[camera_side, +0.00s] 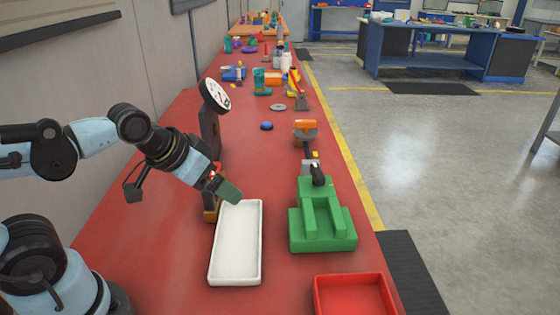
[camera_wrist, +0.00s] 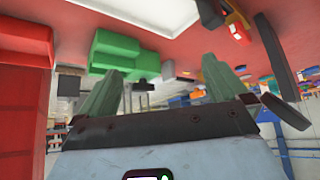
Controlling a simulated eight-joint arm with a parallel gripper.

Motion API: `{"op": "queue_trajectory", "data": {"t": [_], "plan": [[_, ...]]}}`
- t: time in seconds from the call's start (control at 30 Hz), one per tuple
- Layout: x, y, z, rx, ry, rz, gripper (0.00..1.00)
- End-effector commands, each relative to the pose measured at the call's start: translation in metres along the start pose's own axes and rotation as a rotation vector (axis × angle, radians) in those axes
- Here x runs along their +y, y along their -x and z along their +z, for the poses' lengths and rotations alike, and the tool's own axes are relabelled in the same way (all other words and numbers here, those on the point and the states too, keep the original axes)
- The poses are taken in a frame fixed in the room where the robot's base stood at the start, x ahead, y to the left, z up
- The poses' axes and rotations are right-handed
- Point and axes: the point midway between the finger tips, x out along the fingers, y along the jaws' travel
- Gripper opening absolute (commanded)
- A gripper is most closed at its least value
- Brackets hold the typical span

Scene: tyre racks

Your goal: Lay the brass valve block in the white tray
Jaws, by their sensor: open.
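The white tray (camera_side: 237,245) lies on the red bench and looks empty. Part of it shows at the top of the wrist view (camera_wrist: 140,8). My gripper (camera_side: 229,193) is at the tray's far left corner, tilted down. In the wrist view its two green-grey fingers (camera_wrist: 162,70) stand apart with nothing between them. I cannot pick out the brass valve block with certainty. A small orange-brown piece (camera_side: 211,212) sits just left of the tray's far end, partly behind my gripper; I cannot tell whether it is the block or a stand's foot.
A dial gauge on a dark stand (camera_side: 215,95) rises behind my gripper. A green fixture (camera_side: 322,230) stands right of the tray, with a red bin (camera_side: 353,281) nearer the front. A blue round piece (camera_side: 266,126) lies farther back. Bare bench lies between the tray and fixture.

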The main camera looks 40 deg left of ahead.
Motion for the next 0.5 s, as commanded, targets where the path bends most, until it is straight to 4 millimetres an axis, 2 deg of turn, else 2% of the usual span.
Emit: {"op": "queue_trajectory", "data": {"t": [0.33, 0.5], "plan": [[-0.0007, -0.0003, -0.0001, -0.004, 0.000, 0.000, 1.00], [-0.0100, -0.0045, -0.0037, -0.049, -0.004, 0.015, 1.00]]}}
